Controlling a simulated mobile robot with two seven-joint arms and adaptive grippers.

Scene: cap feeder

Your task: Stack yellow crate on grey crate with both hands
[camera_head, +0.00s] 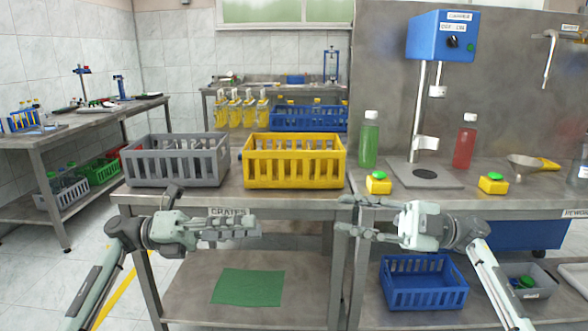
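A yellow crate (294,178) sits on the metal table, close to its front edge. A grey crate (176,180) sits just to its left on the same table, with a small gap between them. Both stand upright. My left gripper (245,230) is in front of the table edge, below the crates, pointing right. My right gripper (350,216) is in front of the table edge to the right of the yellow crate, pointing left. Neither touches a crate. I cannot make out the finger gap on either gripper clearly.
A green bottle (369,143), a red bottle (464,146), a blue-headed stand (442,36) and yellow button boxes (378,184) stand on the right table. A blue crate (424,287) and a green mat (248,287) lie on lower shelves. A blue crate (308,119) stands behind.

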